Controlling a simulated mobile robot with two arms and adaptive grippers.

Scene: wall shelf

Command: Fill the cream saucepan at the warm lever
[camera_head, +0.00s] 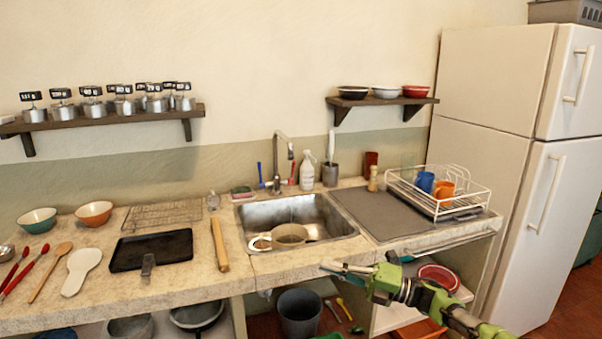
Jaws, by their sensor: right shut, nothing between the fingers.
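The cream saucepan (290,234) stands in the metal sink (334,222), with its light handle (259,244) toward the left. A tall faucet (277,160) rises behind the sink, its spout above the pan's area. A red lever (293,172) is right of the faucet and a blue lever (261,175) is left of it. I cannot see any water running. My right gripper (326,268) is shut and empty, in front of the counter's front edge, to the right of and nearer than the saucepan. My left gripper is not in view.
A soap bottle (307,171) and a utensil cup (330,175) stand behind the sink. A dish rack (480,200) with mugs is at the right. A rolling pin (219,245) and a black tray (151,250) lie to the left. The grey mat (375,216) has free room.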

